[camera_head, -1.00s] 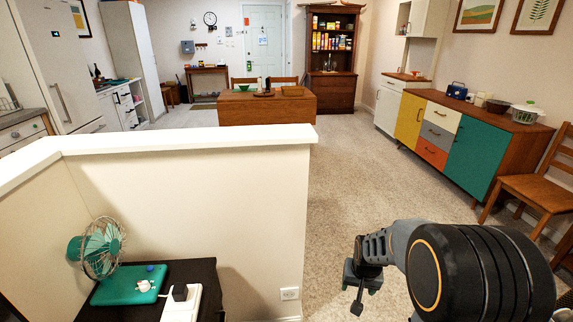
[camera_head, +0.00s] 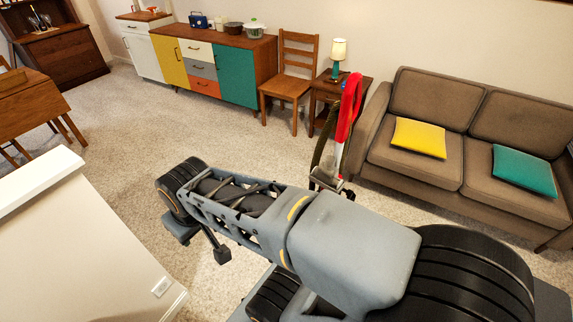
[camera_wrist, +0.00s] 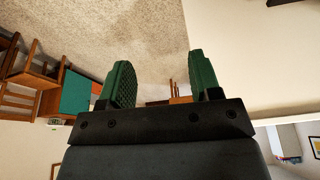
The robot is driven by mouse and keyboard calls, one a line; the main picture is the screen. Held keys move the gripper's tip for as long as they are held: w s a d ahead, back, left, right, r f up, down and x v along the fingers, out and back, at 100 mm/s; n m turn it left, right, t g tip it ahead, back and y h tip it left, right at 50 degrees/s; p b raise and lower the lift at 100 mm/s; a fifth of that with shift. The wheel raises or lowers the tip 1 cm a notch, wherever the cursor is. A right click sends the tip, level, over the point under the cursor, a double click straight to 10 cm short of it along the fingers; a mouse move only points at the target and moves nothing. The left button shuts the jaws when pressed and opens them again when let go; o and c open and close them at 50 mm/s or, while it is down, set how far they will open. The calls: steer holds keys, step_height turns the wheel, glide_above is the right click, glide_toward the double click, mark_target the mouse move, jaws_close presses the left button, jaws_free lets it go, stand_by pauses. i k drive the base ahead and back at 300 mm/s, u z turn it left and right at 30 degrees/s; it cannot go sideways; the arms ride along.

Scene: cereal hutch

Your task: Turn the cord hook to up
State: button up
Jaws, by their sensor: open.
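An upright vacuum cleaner with a red upper part (camera_head: 347,105) and a dark hose stands on the carpet in front of the small side table. It is upright, leaning slightly. A cord hook cannot be made out on it at this size, and my arm hides its lower part. My gripper (camera_head: 202,243) is to the left of the vacuum and apart from it, over the carpet near the low wall. In the wrist view my gripper (camera_wrist: 163,78) shows two green-padded fingers spread apart with nothing between them.
A brown sofa (camera_head: 418,154) with yellow and teal cushions stands at the right. A wooden chair (camera_head: 289,82), a side table (camera_head: 328,92) with a lamp, and a colourful sideboard (camera_head: 240,72) line the wall. A low cream wall (camera_head: 85,250) is at left. The middle carpet is clear.

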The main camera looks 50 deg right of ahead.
mark_target(350, 192)
steer(key=u, duration=0.8)
steer(key=k, duration=0.85)
steer(key=z, duration=1.25)
steer(key=i, duration=0.45)
steer(key=z, duration=1.55)
